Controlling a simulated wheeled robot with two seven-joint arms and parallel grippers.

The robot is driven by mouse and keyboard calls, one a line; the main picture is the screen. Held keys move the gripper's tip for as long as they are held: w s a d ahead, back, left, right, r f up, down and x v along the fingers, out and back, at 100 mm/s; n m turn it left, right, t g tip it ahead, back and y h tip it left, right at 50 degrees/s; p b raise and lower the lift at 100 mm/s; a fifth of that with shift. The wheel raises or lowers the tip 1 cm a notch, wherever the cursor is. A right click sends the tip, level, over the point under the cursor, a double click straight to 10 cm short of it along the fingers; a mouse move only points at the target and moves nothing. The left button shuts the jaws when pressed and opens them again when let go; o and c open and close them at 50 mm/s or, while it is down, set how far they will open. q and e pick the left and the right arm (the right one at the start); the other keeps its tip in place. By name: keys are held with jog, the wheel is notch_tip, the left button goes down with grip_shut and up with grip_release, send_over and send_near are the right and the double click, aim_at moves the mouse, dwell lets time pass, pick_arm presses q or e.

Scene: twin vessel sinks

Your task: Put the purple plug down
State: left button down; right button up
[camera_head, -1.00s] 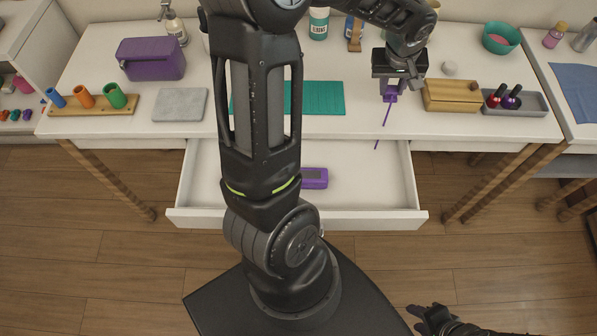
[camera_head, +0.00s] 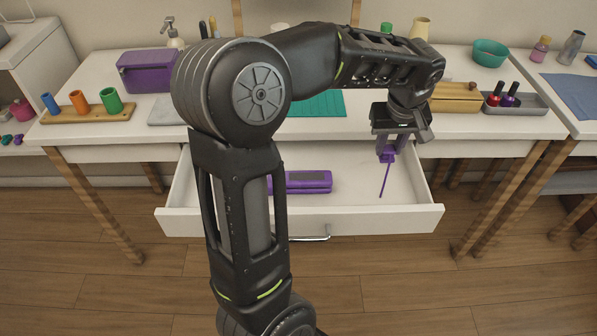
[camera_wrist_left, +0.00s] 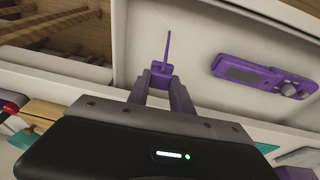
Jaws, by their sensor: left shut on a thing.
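The purple plug (camera_head: 386,158) is between the fingers of my left gripper (camera_head: 386,150), with its thin purple cord or prong hanging down. My left gripper is shut on it, above the right part of the open white drawer (camera_head: 345,215). In the left wrist view the plug (camera_wrist_left: 161,70) sits at the fingertips, its thin part pointing away over the drawer floor. Whether it touches the drawer floor is unclear. My right gripper is not in view.
A purple device with a dark display (camera_wrist_left: 250,73) lies in the drawer, partly behind my arm in the head view. The drawer floor around the plug is clear. A wooden box (camera_head: 455,97) and a grey tray (camera_head: 530,104) with small bottles stand on the tabletop.

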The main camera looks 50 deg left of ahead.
aim_at(386, 158)
pick_arm(q)
jog(key=shift+f+b, duration=0.35)
jog(key=shift+f, duration=2.15)
jog(key=shift+f, duration=0.1)
jog(key=shift+f+b, duration=0.35)
jog(key=shift+f, duration=2.05)
jog(key=shift+f, duration=0.2)
jog(key=c, duration=1.1)
grip_release()
jog(key=shift+r, duration=0.1)
